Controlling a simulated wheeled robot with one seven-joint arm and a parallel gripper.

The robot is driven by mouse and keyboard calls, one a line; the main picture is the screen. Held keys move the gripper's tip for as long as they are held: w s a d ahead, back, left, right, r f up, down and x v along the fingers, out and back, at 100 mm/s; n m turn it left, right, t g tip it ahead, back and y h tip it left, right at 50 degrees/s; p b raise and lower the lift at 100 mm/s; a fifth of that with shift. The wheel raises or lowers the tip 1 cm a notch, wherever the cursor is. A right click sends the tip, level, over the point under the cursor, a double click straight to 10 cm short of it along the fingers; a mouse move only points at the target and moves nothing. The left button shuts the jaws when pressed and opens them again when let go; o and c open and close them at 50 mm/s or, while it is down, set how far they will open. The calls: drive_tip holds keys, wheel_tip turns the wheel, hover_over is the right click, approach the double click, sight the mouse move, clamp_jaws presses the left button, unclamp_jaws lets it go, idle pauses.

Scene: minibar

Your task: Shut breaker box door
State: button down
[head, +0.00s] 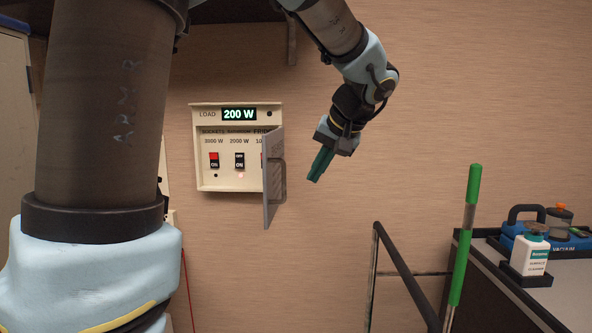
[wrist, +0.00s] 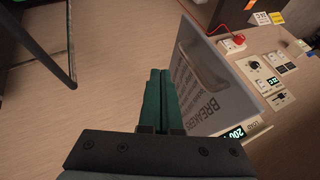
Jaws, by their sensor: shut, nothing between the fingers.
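The breaker box (head: 225,187) is a cream panel on the wall in the head view, with a "200 W" display and labelled switches. Its grey door (head: 273,180) is hinged on the right side and stands open, sticking out from the wall and hiding part of the third switch. In the wrist view the door (wrist: 213,90) shows its "BREAKERS" lettering and a handle cutout, with the box (wrist: 246,136) behind it to the right. My gripper (head: 315,178) is shut and empty, to the right of the door. In the wrist view its green fingers (wrist: 158,78) lie together beside the door.
A dark rail (head: 405,272) and a green-handled pole (head: 465,230) stand at lower right. A counter (head: 565,305) there holds a surface cleaner bottle (head: 531,252) and a blue vacuum (head: 560,238). The wall right of my gripper is bare.

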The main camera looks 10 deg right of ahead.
sight(284, 170)
drive_tip(key=w+a, duration=0.1)
drive_tip(key=a+f+p, duration=0.1)
drive_tip(key=w+a+p, duration=0.1)
drive_tip(key=a, duration=0.1)
drive_tip(key=shift+w+f, duration=0.2)
drive_tip(key=shift+w, duration=0.1)
drive_tip(key=shift+a, duration=0.15)
